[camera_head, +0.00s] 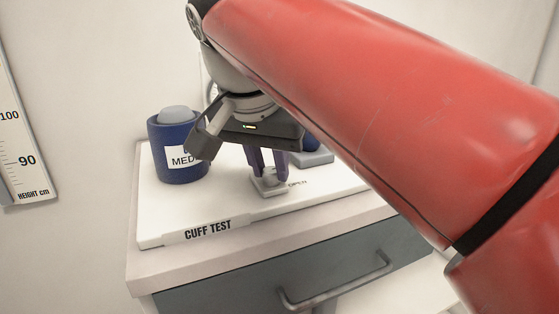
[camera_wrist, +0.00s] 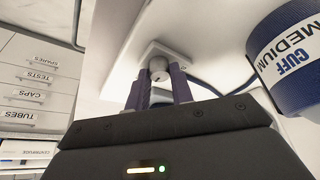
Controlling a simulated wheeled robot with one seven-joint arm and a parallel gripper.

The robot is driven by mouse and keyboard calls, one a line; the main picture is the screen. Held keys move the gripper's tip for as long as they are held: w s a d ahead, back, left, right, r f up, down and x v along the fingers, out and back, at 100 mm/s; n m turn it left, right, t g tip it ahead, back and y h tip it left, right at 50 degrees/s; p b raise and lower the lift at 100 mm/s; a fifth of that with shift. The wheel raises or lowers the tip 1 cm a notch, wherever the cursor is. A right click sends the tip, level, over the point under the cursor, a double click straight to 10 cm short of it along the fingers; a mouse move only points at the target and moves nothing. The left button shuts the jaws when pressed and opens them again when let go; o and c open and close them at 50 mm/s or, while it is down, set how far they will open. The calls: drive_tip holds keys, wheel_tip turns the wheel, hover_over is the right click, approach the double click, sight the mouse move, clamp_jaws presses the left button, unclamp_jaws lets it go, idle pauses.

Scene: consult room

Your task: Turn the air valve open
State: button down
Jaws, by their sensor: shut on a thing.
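The air valve (camera_head: 271,189) is a small light grey fitting on a square base, on the white board marked CUFF TEST (camera_head: 208,229). The word OPEN is printed just right of it. My gripper (camera_head: 268,170) points down at the valve with its dark purple fingers, shut on its knob. In the wrist view the valve's pale round knob (camera_wrist: 157,66) shows between the two fingers of my gripper (camera_wrist: 159,80). The fingers hide part of the knob, so I cannot tell its exact turn angle.
A dark blue cuff cylinder labelled MEDIUM (camera_head: 172,146) stands on the board left of my gripper. A grey block with something blue (camera_head: 316,158) sits behind, partly hidden by my red arm. Below is a drawer with a handle (camera_head: 335,287). A height scale (camera_head: 24,150) hangs at left.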

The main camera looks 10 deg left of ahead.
drive_tip(key=shift+m, duration=0.3)
drive_tip(key=c, duration=1.2)
unclamp_jaws()
drive_tip(key=shift+c, duration=0.2)
drive_tip(key=v, duration=0.7)
drive_tip(key=shift+r, duration=0.3)
drive_tip(key=shift+s+a, duration=0.1)
drive_tip(key=shift+s, duration=0.1)
